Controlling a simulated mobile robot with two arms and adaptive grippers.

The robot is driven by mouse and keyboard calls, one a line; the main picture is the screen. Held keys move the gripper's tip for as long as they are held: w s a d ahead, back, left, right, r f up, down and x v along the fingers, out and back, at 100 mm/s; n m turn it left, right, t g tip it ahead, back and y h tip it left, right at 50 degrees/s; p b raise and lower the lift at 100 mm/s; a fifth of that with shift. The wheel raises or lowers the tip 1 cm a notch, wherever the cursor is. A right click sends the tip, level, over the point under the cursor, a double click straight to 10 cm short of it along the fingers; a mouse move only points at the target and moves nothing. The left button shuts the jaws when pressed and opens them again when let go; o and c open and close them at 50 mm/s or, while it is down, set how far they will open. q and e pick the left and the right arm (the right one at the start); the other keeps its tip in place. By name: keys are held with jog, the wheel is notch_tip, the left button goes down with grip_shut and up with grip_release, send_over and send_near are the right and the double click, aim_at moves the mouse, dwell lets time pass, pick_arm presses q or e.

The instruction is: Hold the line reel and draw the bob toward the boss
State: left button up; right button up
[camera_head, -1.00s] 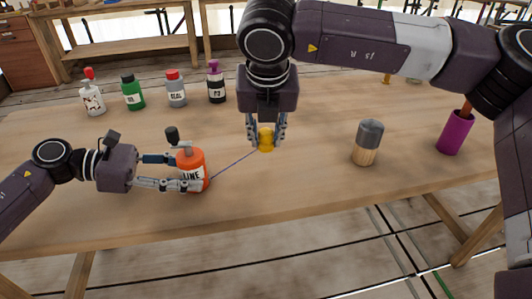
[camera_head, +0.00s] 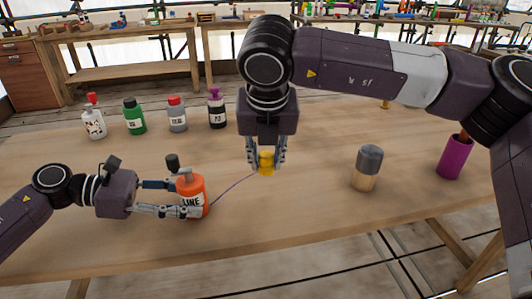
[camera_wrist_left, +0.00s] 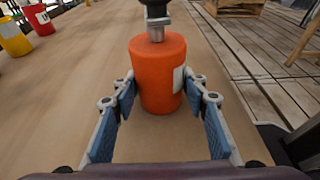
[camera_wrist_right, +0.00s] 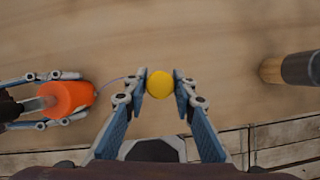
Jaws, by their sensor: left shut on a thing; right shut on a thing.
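The orange line reel (camera_head: 190,188), labelled LINE, stands upright on the table at the left. My left gripper (camera_head: 180,198) is shut around its sides; the left wrist view shows the reel (camera_wrist_left: 158,75) between the fingers. The yellow bob (camera_head: 266,160) is between the fingertips of my right gripper (camera_head: 266,158), which points down and is shut on it. The right wrist view shows the bob (camera_wrist_right: 160,84) from above. A thin purple line (camera_head: 232,184) runs from reel to bob, slightly curved. I cannot tell which thing is the boss.
A wooden cylinder with a grey top (camera_head: 366,168) stands to the right of the bob. A purple holder (camera_head: 455,158) with a stick in it is farther right. Several labelled bottles, such as a green one (camera_head: 134,116), line the back left. The table between bob and wooden cylinder is clear.

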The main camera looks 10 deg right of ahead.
jog(key=shift+f, duration=3.45)
send_near(318, 189)
jog(key=shift+d+x, duration=0.2)
jog(key=shift+x, duration=0.7)
jog(key=shift+d+x, duration=0.2)
jog(key=shift+x, duration=0.65)
jog(key=shift+d+x, duration=0.2)
jog(key=shift+x, duration=0.7)
jog(key=shift+w+a+r, duration=0.1)
jog(key=shift+w+a, duration=0.05)
jog(key=shift+a, duration=0.05)
jog(key=shift+a, duration=0.35)
jog(key=shift+a, duration=0.1)
jog(key=shift+f, duration=0.5)
jog(key=o, duration=1)
